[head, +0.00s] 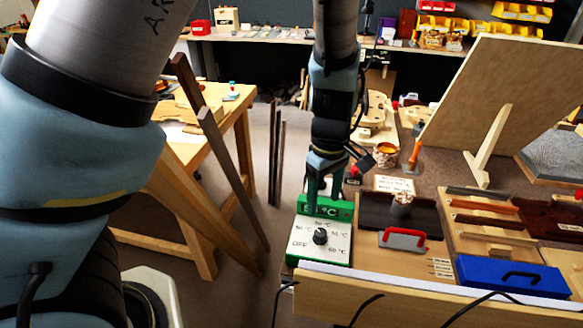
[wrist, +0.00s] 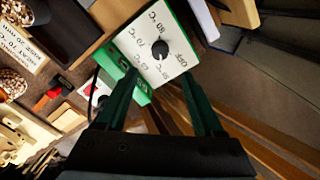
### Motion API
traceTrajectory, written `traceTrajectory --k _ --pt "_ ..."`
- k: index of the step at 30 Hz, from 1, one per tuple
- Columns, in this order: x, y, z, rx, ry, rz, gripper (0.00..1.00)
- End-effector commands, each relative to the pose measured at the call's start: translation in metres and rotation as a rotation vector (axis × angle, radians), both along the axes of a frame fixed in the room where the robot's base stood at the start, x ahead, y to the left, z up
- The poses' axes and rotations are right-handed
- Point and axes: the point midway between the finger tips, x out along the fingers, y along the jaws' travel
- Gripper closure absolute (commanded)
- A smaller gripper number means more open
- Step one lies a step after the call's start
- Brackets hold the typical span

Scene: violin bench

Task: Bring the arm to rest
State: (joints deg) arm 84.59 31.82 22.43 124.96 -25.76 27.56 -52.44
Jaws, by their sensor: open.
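My gripper (head: 321,190) points down over the back edge of a green and white temperature control box (head: 319,240) in the head view. In the wrist view my gripper (wrist: 165,92) is open, with its two dark green fingers apart and nothing between them. The control box (wrist: 158,55) lies beyond the fingertips there, with its black knob (wrist: 160,50) and marked dial facing up. I cannot tell the exact gap between the fingertips and the box. My arm (head: 332,95) hangs from the top of the head view.
A blue box (head: 512,277), a red-handled tool (head: 403,239) and a dark tray (head: 395,214) stand right of the control box. A leaning wooden board (head: 505,100) is behind. Wooden strips (head: 215,165) lean at a table left. Cables hang over the bench's front edge (head: 430,308).

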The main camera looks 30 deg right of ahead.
Motion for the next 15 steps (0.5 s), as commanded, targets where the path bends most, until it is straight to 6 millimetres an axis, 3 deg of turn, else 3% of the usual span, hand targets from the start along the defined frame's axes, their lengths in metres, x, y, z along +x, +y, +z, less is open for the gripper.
traceTrajectory --k 8,11,15 --pt "0.012 0.009 0.004 -0.005 0.004 0.001 0.31" --pt "0.033 0.029 0.012 -0.015 0.009 -0.006 0.31" --pt "0.071 0.074 0.028 -0.035 0.012 -0.033 0.31"
